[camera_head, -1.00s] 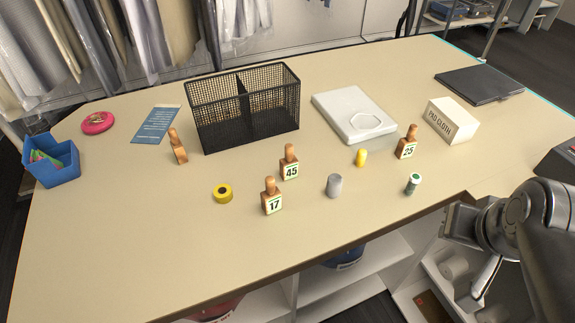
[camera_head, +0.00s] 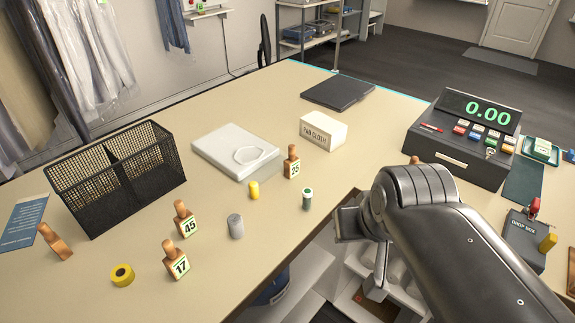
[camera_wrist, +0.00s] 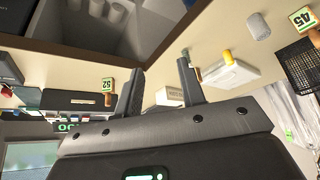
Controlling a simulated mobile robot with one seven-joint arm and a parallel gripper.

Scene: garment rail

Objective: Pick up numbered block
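Several wooden numbered blocks with knobbed tops stand on the beige counter (camera_head: 330,80). Block 17 (camera_head: 177,264) is nearest the front edge, block 45 (camera_head: 187,222) is just behind it, and block 25 (camera_head: 292,166) stands farther right. A further wooden block (camera_head: 55,243) at the far left shows no number. My gripper (camera_head: 362,222) is off the counter's front edge, apart from all blocks. In the wrist view its two fingers (camera_wrist: 160,82) are spread with nothing between them.
A cash register (camera_head: 462,140) is right.

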